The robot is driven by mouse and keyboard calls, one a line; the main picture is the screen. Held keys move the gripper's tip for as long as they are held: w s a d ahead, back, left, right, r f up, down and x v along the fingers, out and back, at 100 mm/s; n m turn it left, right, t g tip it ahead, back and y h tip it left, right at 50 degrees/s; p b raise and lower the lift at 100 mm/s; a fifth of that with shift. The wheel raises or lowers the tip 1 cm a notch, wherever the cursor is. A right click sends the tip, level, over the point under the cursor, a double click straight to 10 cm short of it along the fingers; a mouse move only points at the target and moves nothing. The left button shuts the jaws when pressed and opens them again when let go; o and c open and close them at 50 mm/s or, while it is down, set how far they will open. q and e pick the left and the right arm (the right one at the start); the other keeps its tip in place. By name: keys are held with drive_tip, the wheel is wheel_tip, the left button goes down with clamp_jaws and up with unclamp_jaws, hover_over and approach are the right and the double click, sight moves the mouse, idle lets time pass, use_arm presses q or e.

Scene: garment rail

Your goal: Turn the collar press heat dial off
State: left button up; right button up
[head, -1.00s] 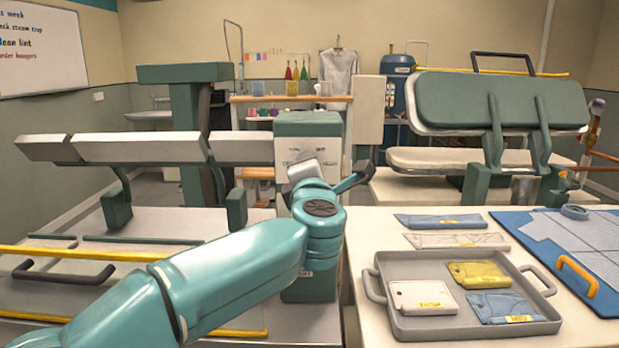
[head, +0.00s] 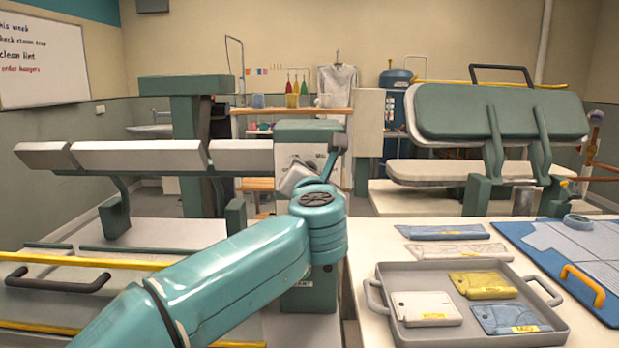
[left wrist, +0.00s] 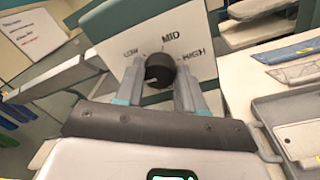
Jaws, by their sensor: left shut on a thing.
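The collar press control box (head: 308,133) is a green-topped box with a pale front panel, behind my left wrist in the head view. In the left wrist view its panel (left wrist: 203,58) reads LOW, MID and HIGH around a black round heat dial (left wrist: 158,68). A small pale mark shows at the dial's lower left. My left gripper (left wrist: 160,78) is shut on the dial, one finger on each side. The fingers cover the panel's lower parts, and I see no OFF label. In the head view my wrist hides most of the dial. My right gripper is not in view.
A grey tray (head: 385,268) with folded garments stands on the pale table at the right, beside a blue board (head: 590,300). A pressing machine with long pads (head: 140,155) is at the left. A large green press (head: 500,110) stands behind the table.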

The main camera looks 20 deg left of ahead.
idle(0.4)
use_arm(q)
drive_tip(key=o, duration=1)
drive_tip(key=shift+o, duration=0.2)
drive_tip(key=b+v, duration=0.2)
drive_tip(key=v, duration=1.4)
drive_tip(key=shift+s+b, duration=0.2)
drive_tip(key=shift+b, duration=0.2)
drive_tip(key=shift+d, duration=0.1)
